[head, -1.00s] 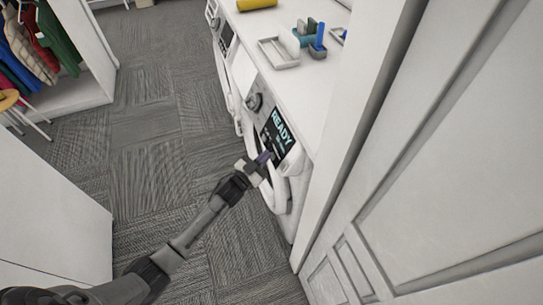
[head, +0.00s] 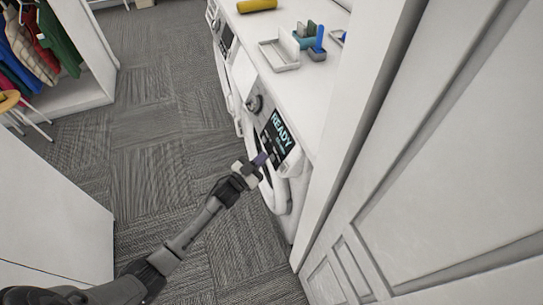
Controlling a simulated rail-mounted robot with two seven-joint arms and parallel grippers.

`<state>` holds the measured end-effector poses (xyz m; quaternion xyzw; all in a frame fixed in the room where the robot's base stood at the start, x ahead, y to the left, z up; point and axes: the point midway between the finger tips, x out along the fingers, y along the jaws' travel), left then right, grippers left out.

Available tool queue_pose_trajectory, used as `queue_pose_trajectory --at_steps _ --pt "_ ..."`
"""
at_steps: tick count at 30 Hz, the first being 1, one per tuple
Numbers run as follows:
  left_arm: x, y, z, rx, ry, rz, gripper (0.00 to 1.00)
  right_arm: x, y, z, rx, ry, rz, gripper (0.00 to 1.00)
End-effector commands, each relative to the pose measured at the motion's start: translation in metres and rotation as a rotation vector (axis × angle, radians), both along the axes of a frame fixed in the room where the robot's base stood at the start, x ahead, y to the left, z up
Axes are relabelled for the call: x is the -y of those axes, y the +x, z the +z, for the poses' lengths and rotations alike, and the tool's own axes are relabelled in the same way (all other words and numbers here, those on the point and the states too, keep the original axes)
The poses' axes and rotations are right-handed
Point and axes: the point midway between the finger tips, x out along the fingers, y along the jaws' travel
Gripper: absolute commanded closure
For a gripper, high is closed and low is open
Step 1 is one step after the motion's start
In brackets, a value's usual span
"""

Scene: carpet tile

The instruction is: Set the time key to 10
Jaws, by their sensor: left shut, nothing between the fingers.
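The near washing machine (head: 268,195) stands under a white counter, with its front facing left. Its dark display (head: 281,138) reads "READY", with smaller text below that I cannot read. A round knob (head: 254,103) sits beside the display on the panel. My left gripper (head: 262,160) is shut and empty, with its purplish fingertips at the lower edge of the display. I cannot tell whether they touch the panel. The time key and its value are too small or hidden behind the fingers. My right gripper is not in view.
The counter (head: 285,85) holds a white tray (head: 280,55), a teal and blue item (head: 312,42) and a yellow cylinder (head: 257,5). A white panelled door (head: 450,150) fills the right. Carpet (head: 155,130) lies open at left, before a clothes rack.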

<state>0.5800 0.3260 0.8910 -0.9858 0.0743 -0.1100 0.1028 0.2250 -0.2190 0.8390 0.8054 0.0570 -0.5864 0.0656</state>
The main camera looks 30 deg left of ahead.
Motion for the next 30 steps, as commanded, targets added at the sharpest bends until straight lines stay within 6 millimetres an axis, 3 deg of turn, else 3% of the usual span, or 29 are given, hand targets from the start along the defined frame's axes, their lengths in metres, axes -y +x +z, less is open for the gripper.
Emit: queue_pose_trajectory --at_steps 14,30 --pt "-0.003 -0.004 0.004 0.000 0.001 0.000 1.00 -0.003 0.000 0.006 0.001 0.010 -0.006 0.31" --pt "-0.025 -0.036 0.024 0.000 0.001 0.000 1.00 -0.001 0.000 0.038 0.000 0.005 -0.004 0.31"
